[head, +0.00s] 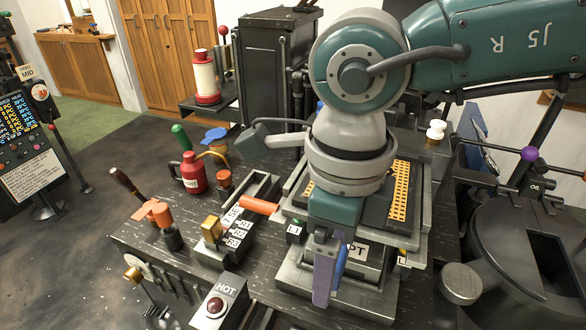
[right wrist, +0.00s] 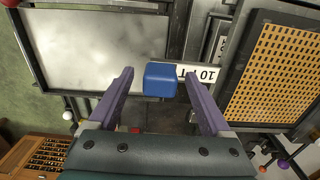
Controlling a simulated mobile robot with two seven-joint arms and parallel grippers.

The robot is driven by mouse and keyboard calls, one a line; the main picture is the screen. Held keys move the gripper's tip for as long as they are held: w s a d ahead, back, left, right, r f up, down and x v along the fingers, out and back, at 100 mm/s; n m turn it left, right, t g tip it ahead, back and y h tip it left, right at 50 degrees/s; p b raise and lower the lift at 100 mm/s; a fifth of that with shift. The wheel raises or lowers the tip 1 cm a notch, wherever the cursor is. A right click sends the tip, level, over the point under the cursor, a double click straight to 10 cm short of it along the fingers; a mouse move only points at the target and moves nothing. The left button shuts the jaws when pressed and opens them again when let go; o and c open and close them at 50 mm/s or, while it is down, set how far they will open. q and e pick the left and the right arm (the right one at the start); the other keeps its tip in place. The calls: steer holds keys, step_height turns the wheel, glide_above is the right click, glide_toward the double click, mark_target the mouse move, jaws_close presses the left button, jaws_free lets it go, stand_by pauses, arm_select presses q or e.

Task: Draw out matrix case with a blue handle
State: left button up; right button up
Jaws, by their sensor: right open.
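The blue handle (right wrist: 160,80) lies between the two purple fingers of my right gripper (right wrist: 159,76) in the right wrist view. The fingers are spread, with a gap on each side. Beside the handle is a white label (right wrist: 206,74) reading 10 PT. In the head view, the right gripper (head: 325,280) points down at the machine's front, and the blue handle (head: 340,266) shows partly behind a finger. A gold-gridded matrix case (head: 400,190) sits on the machine, partly hidden by my arm; it also shows in the right wrist view (right wrist: 275,70). How the handle joins a case is hidden. My left gripper is not in view.
A box marked HOT (head: 220,303) stands at the bench's front. A round dark pot (head: 525,235) stands at the right.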

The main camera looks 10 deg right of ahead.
jaws_close()
stand_by(0.6)
stand_by(0.7)
stand_by(0.6)
stand_by(1.0)
